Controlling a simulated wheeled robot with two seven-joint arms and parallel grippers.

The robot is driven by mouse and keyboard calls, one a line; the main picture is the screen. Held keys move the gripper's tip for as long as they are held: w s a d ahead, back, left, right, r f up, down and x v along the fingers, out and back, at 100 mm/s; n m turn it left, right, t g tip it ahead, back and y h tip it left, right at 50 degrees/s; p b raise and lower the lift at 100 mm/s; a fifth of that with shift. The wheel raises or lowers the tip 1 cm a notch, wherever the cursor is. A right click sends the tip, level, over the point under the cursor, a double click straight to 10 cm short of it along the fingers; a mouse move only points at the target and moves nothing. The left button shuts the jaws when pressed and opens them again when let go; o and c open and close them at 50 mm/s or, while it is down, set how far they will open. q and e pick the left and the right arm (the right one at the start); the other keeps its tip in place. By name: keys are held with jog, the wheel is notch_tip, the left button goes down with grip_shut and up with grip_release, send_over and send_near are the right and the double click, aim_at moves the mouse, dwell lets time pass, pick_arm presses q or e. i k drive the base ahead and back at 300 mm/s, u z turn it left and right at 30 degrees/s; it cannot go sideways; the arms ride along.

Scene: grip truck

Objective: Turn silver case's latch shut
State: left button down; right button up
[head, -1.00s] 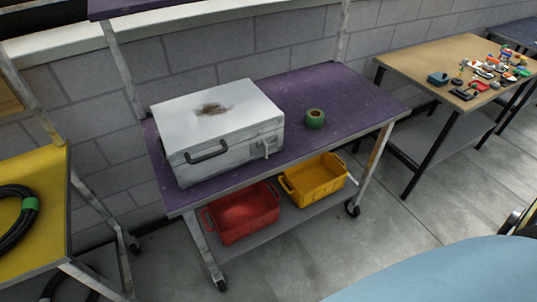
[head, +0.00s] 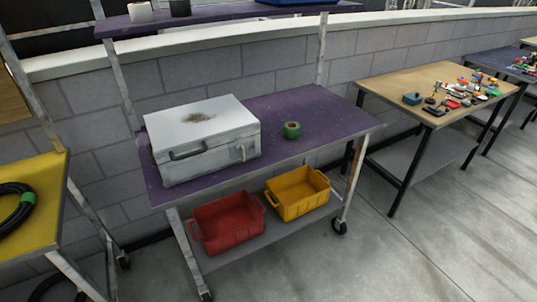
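The silver case (head: 205,140) sits on the left part of the purple cart top (head: 330,119), with its lid down. A dark handle (head: 188,151) is on its front face. A small light latch (head: 239,152) shows at the right of the front face and hangs down from near the lid seam; its exact position is too small to tell. Neither of my grippers is in view.
A green tape roll (head: 291,130) stands right of the case. A red bin (head: 227,222) and a yellow bin (head: 298,193) are on the lower shelf. A yellow table (head: 45,210) stands left, a wooden table (head: 400,87) right. Floor in front is clear.

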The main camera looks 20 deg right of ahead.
aim_at(240, 149)
jog(key=z, duration=0.85)
jog(key=i, duration=0.7)
jog(key=u, duration=1.05)
